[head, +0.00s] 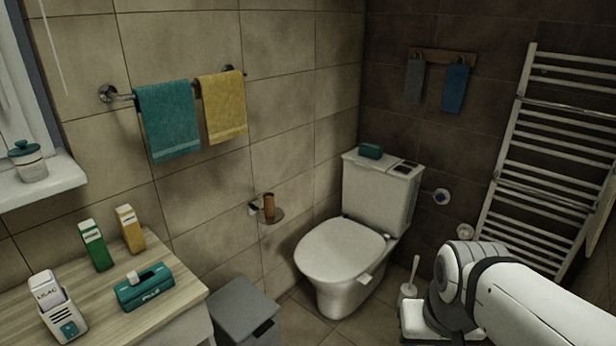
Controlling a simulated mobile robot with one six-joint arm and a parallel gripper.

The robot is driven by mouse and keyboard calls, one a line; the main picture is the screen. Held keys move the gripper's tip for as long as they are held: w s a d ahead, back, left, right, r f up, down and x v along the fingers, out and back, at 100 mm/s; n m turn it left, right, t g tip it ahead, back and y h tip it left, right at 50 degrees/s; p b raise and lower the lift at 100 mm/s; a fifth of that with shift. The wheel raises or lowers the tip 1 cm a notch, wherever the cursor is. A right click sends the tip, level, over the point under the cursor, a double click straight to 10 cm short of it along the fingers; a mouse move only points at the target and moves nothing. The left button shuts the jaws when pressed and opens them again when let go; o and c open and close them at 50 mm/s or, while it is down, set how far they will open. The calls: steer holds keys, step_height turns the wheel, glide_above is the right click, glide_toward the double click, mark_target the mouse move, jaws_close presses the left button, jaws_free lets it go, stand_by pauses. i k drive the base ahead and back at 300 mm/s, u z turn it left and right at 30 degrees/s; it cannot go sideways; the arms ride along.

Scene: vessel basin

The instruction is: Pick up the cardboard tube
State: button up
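The cardboard tube (269,206) is a small brown cylinder. It stands upright at the wall-mounted paper holder (258,212), left of the toilet, above a flat round plate. Its lower end meets the plate; whether a peg runs inside it cannot be seen. My white arm shows at the lower right, well apart from the tube. My gripper's fingers cannot be made out in the head view.
The toilet (342,252) stands right of the tube, with a teal box (370,151) on its cistern. A grey bin (243,312) stands below the tube. A wooden counter (189,282) with several boxes is at lower left. Towels (168,122) hang above. A towel radiator (545,165) is at right.

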mark_target(268, 203)
steer(key=u, duration=0.2)
steer(key=i, duration=1.65)
steer(key=u, duration=0.8)
steer(key=k, duration=0.8)
steer(key=u, duration=0.15)
steer(key=i, duration=0.9)
steer(key=z, duration=0.1)
